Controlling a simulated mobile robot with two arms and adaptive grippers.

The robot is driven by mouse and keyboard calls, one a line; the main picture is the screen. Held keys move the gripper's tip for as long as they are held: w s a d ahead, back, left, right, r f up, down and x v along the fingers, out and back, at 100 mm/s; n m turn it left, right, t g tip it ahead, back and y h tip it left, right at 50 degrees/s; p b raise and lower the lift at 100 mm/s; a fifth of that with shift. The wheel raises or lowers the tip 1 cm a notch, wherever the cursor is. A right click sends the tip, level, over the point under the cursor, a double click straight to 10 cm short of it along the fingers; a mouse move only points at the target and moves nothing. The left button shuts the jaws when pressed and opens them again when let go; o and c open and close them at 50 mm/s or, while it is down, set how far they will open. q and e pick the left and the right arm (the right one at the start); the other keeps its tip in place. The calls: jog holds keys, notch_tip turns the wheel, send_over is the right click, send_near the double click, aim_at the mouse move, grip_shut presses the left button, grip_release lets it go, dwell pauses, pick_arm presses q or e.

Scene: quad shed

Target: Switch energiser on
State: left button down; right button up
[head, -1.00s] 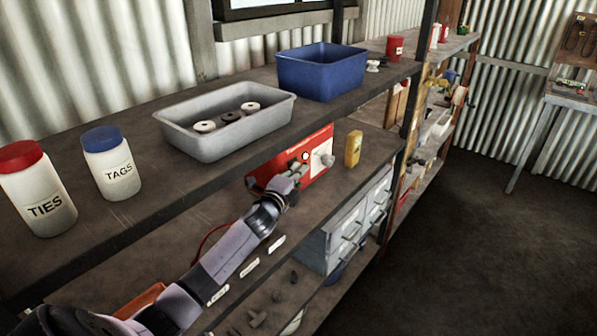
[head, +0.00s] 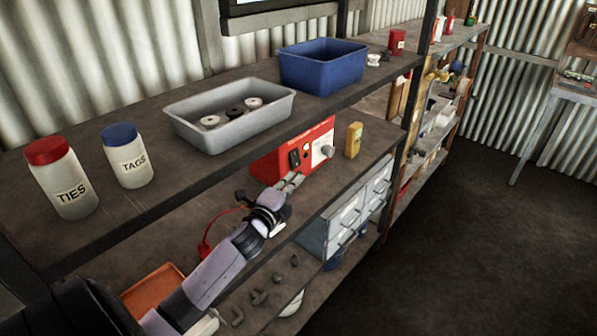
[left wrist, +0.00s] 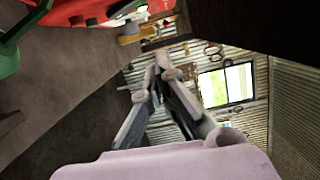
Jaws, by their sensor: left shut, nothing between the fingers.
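The energiser is a red box (head: 268,168) on the middle shelf, under the grey tub. Its front carries a black rocker switch (head: 294,159) and a pale round knob (head: 322,150). I cannot tell which way the switch is set. My left gripper (head: 294,181) is shut and empty, just in front of and below the switch, with a small gap in the picture. In the left wrist view the shut fingers (left wrist: 162,64) point past the red energiser (left wrist: 75,10), which is cut off at the upper left. My right gripper is out of view.
A yellow box-shaped device (head: 353,140) stands right of the energiser. A red lead (head: 206,243) runs along the shelf at left. The upper shelf, with a grey tub (head: 205,136) and blue bin (head: 340,80), overhangs. An orange tray (head: 150,288) lies at lower left.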

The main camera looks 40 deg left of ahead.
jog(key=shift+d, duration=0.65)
